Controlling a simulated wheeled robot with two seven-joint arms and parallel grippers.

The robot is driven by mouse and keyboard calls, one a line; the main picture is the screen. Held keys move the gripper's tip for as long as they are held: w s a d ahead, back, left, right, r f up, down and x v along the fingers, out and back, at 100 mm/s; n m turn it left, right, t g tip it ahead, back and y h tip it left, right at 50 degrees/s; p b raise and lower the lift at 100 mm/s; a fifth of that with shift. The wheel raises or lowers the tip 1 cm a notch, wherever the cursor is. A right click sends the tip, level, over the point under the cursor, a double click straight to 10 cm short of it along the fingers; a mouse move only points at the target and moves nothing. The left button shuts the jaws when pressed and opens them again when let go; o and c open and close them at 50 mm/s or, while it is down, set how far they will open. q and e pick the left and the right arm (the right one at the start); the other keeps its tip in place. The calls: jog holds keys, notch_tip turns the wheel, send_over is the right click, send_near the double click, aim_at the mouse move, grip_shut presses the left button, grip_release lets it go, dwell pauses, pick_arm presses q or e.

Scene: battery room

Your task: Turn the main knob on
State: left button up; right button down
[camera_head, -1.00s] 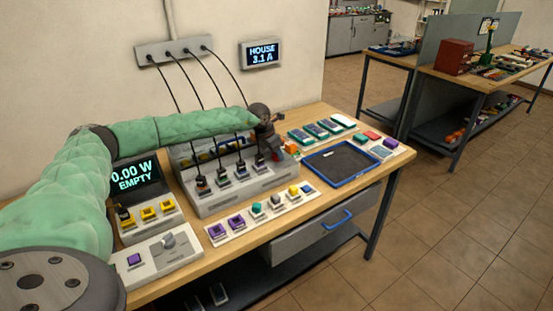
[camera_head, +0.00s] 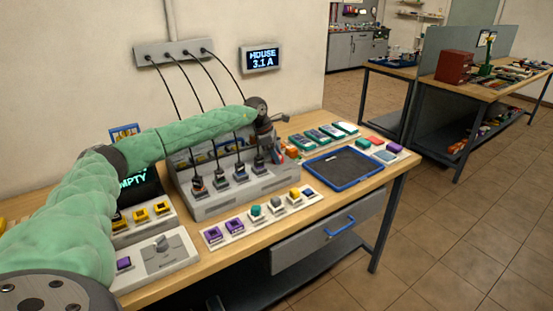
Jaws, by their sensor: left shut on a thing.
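My left arm reaches in from the left across the bench, above the grey rack (camera_head: 245,190). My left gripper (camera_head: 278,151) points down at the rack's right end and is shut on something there. The arm and wrist mostly hide what it holds; a little red-orange shows beside the fingers, and I cannot tell whether it is the main knob. My right gripper is not in view.
Several black-topped plugs with cables stand in the rack. A dark display (camera_head: 134,181) is partly behind my arm. A strip of coloured blocks (camera_head: 262,215) lies in front of the rack.

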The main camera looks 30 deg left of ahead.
pick_arm(q)
jog(key=shift+a+m+b, duration=0.1)
jog(key=shift+m+b, duration=0.2)
jog(key=shift+w, duration=0.1)
jog(key=m+b, duration=0.2)
jog(key=m+g+b, duration=0.1)
jog(key=m, duration=0.1)
jog(key=shift+w+g+h+b, duration=0.1)
jog(key=shift+g+h+b, duration=0.2)
jog(key=shift+h+b, duration=0.1)
jog(key=shift+r+m+g+b, duration=0.2)
jog(key=shift+m+g+b, duration=0.15)
jog(key=shift+m, duration=0.55)
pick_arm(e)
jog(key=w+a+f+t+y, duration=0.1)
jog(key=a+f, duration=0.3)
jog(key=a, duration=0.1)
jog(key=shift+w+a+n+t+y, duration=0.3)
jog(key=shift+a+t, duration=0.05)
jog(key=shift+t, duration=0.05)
pick_arm(q)
jog(key=o, duration=0.9)
jog(key=shift+o, duration=0.3)
jog(key=shift+f, duration=0.1)
